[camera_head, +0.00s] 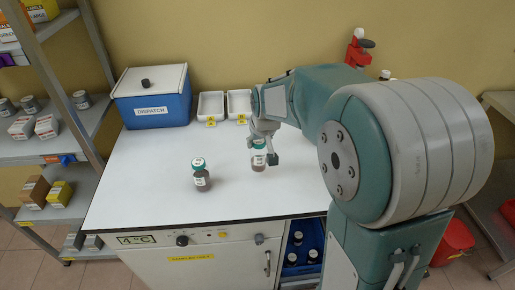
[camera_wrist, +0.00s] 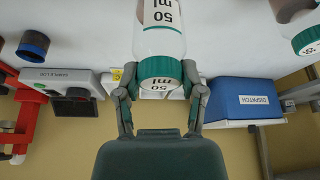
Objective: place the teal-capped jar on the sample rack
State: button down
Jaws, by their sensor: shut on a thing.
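My gripper (camera_head: 264,149) is shut on a jar (camera_head: 259,162) over the right half of the white worktop. The jar has a teal cap (camera_wrist: 160,69) and a "50 ml" label in the wrist view, with one finger on each side of the cap. It looks upright; I cannot tell if its base touches the worktop. A second teal-capped jar (camera_head: 201,179) with dark contents stands on the worktop to the left, and part of it shows in the wrist view (camera_wrist: 297,22). I cannot pick out the sample rack with certainty.
A blue DISPATCH box (camera_head: 152,112) stands at the back left, beside two white trays (camera_head: 211,106). A blue crate (camera_head: 291,262) with several dark jars sits below the worktop. Shelves line the left. The wrist view shows a sample log device (camera_wrist: 68,78). The worktop's left front is clear.

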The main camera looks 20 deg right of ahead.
jog(key=shift+w+f, duration=0.4)
jog(key=shift+f, duration=0.15)
jog(key=shift+d+f, duration=0.1)
jog(key=shift+f, duration=1.35)
jog(key=shift+f, duration=0.1)
jog(key=shift+c, duration=1)
grip_release()
